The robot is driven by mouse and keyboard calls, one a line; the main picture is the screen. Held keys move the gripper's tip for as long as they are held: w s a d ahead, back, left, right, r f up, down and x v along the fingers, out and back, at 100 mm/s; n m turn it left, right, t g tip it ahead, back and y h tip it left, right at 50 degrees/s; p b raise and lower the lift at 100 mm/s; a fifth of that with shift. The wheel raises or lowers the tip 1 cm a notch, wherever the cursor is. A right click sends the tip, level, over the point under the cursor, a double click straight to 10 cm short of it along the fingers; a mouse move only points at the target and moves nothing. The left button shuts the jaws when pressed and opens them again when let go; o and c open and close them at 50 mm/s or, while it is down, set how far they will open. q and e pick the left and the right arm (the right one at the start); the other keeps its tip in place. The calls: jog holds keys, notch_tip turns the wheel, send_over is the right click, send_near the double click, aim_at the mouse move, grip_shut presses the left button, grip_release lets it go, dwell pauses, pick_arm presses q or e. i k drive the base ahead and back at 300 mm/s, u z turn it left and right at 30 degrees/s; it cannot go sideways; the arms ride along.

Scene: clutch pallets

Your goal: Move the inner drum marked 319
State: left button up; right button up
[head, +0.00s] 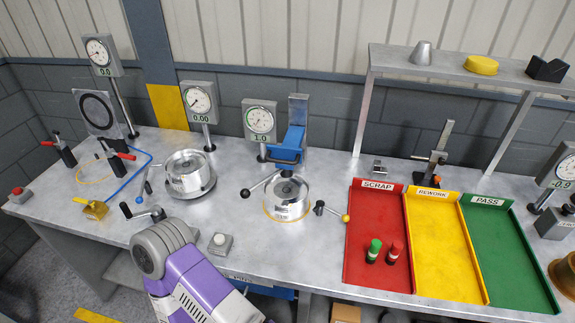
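Two silver metal drums are on the grey bench in the head view. One drum (188,170) sits on a round dark base at the left of centre. The other drum (287,198) is at the centre, under a blue-and-grey press fixture (290,145), with a yellowish ring around its foot. Both carry small markings on their front, too small for me to read, so I cannot tell which is 319. A purple and grey link of my arm shows at the bottom, in front of the bench. Neither gripper's fingers are in view.
Red SCRAP (376,278), yellow REWORK (440,270) and green PASS (505,270) trays lie at the right. A green marker (374,250) and a red marker (394,253) stand in the SCRAP tray. Dial gauges, lever handles and a grey button box (220,243) surround the drums.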

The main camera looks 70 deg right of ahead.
aim_at(286, 199)
jog(key=k, duration=1.05)
jog(key=z, duration=1.2)
jog(key=i, duration=0.5)
